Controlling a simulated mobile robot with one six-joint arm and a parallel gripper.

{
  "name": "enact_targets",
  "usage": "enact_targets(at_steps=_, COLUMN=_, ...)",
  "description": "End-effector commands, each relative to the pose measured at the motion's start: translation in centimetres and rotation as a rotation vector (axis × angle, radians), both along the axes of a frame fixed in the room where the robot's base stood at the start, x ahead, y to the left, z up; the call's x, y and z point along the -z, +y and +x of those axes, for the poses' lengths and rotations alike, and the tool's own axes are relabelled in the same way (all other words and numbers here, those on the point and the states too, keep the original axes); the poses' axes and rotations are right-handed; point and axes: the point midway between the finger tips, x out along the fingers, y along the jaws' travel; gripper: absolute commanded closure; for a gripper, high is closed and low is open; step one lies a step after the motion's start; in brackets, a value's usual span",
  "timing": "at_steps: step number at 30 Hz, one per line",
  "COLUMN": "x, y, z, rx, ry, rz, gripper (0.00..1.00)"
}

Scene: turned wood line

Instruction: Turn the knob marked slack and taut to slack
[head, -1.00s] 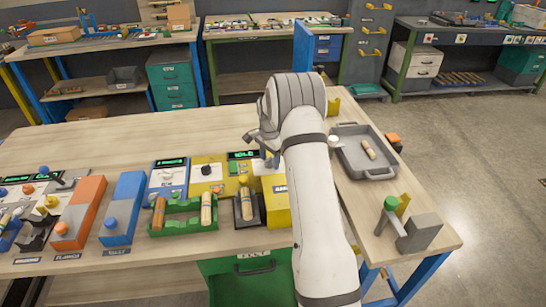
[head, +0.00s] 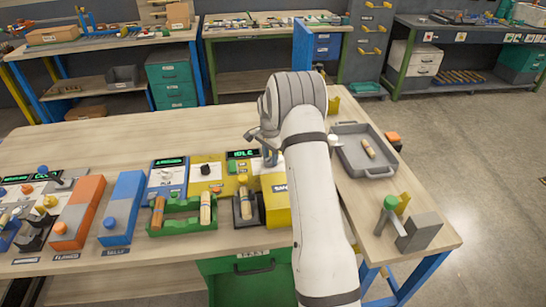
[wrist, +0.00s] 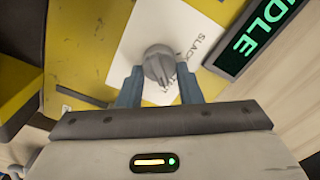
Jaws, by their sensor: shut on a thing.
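In the wrist view, a round grey knob (wrist: 158,64) stands on a white plate (wrist: 145,30) on a yellow panel. My gripper (wrist: 160,88) has a finger on each side of the knob and is shut on it. The word SLACK is printed on the plate to the right of the knob. The taut mark is not visible, and I cannot tell exactly where the knob points. A dark display (wrist: 255,35) beside the plate reads IDLE in green; it also shows in the head view (head: 243,154). My arm hides the knob in the head view.
Yellow units and a green holder (head: 183,225) with wooden pieces stand left of my arm. Blue (head: 122,205) and orange (head: 80,210) units are further left. A grey tray (head: 377,171) lies right of my arm. The bench's back left is clear.

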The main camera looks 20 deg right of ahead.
Motion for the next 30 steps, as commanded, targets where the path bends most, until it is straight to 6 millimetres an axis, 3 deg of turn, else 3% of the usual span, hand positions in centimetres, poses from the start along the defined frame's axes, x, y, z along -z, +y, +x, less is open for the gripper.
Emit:
enact_targets(at_steps=11, x=0.7, y=0.6, z=-0.43, rx=-0.217, ry=0.018, rz=0.008, gripper=0.91)
enact_targets(at_steps=30, x=0.69, y=0.64, z=-0.38, rx=-0.822, ry=0.019, rz=0.011, gripper=0.91)
